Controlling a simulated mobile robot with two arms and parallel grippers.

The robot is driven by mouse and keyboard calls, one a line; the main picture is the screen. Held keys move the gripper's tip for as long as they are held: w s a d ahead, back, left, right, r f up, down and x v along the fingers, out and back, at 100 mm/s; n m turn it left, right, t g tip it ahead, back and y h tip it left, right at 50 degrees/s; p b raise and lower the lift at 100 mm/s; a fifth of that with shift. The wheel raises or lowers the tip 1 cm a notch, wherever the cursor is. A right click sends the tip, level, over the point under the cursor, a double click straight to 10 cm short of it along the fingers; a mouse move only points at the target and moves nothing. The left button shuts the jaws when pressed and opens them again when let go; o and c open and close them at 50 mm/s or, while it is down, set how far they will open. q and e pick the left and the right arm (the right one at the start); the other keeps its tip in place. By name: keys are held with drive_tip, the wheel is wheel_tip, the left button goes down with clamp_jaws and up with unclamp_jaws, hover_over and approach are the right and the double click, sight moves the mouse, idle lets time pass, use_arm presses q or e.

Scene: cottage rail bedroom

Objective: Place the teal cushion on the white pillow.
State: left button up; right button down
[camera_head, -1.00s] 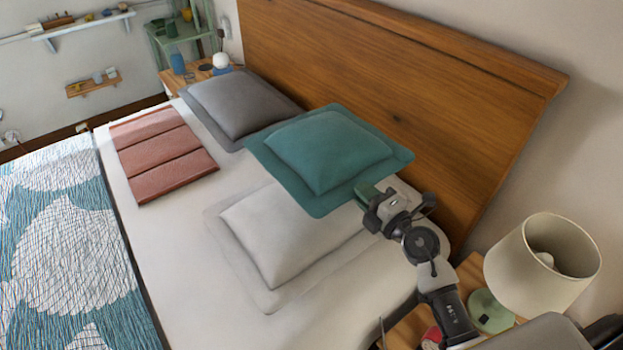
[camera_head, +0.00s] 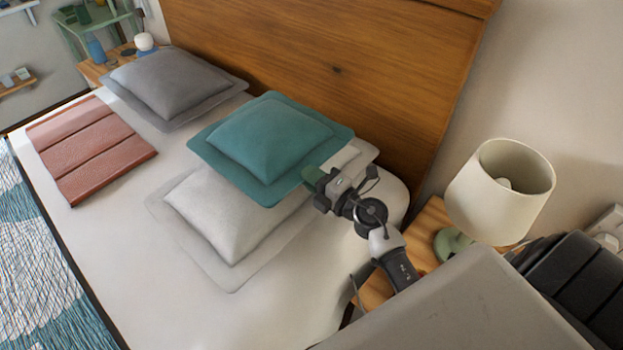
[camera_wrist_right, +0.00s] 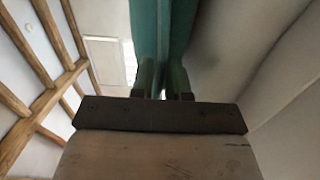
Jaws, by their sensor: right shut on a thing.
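The teal cushion (camera_head: 268,140) is held level over the upper part of the white pillow (camera_head: 226,218), hiding part of it. My right gripper (camera_head: 318,184) is shut on the near right edge of the cushion. The right wrist view shows the fingers (camera_wrist_right: 162,80) pinching the teal cushion (camera_wrist_right: 163,30). The white pillow lies flat on the bed, its lower left part in plain view. I cannot tell whether the cushion touches the pillow. My left gripper is not in view.
A grey pillow (camera_head: 172,84) and a folded pink blanket (camera_head: 90,150) lie on the bed to the left. The wooden headboard (camera_head: 340,60) stands behind. A cream lamp (camera_head: 500,190) stands on the nightstand (camera_head: 428,225) to the right, close to my right arm.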

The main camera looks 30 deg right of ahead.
drive_tip(key=shift+f, duration=0.15)
drive_tip(key=c, duration=1.6)
unclamp_jaws()
drive_tip(key=shift+f, duration=0.1)
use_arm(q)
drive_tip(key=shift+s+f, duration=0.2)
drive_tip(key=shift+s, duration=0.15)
use_arm(e)
drive_tip(key=o, duration=0.5)
use_arm(q)
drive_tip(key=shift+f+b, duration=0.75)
drive_tip(key=shift+b, duration=0.2)
use_arm(e)
drive_tip(key=v, duration=1.2)
drive_tip(key=shift+r, duration=0.35)
